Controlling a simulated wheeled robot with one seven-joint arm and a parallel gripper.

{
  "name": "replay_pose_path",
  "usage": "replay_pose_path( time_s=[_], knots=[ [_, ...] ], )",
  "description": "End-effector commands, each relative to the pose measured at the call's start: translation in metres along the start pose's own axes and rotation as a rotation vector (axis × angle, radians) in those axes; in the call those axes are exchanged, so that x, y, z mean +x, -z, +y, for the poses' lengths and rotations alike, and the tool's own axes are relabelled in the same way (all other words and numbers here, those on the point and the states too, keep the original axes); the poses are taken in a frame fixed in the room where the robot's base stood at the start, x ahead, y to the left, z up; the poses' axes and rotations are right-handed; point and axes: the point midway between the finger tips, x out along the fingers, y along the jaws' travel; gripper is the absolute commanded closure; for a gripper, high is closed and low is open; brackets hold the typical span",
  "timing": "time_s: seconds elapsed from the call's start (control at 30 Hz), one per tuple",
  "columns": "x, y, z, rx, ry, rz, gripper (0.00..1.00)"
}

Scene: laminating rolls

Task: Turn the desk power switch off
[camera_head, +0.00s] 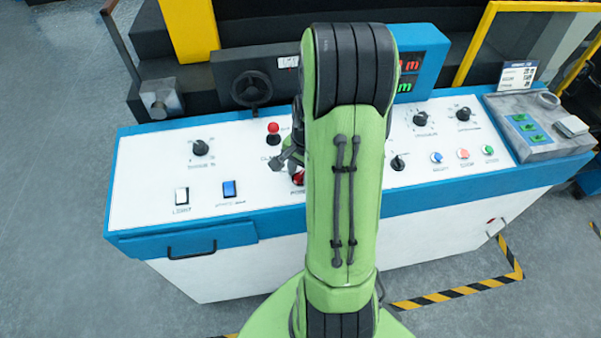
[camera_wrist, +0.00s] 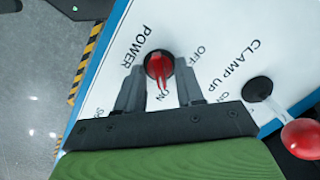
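The power switch is a red rotary knob on a dark round base (camera_wrist: 159,66) on the white desk panel, with "POWER", "OFF" and "ON" printed around it. Its red handle points toward the "ON" print in the wrist view. In the head view the switch (camera_head: 298,179) is partly hidden by my arm. My gripper (camera_wrist: 161,70) is open, with one finger on each side of the knob and a visible gap to it. It also shows in the head view (camera_head: 290,158), mostly hidden behind my green arm.
A red-balled clamp lever (camera_wrist: 300,137) stands close to the right of my gripper in the wrist view; it also shows in the head view (camera_head: 273,130). A white switch (camera_head: 182,196) and a blue switch (camera_head: 229,189) are at left. Dials and buttons are at right.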

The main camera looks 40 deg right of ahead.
Motion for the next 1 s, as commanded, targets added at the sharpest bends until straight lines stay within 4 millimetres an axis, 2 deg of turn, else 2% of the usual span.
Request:
replay_pose_path(
  time_s=[0.27,0.5,0.77,1.0],
  knots=[
    [0.0019,-0.0002,0.0000,0.000,-0.001,0.000,0.64],
    [0.0017,-0.0001,0.0000,0.000,0.000,0.000,1.00],
    [0.0016,0.0000,-0.0002,-0.026,-0.003,0.000,1.00],
    [0.0018,-0.0003,-0.0006,-0.147,-0.019,0.000,1.00]
  ],
)
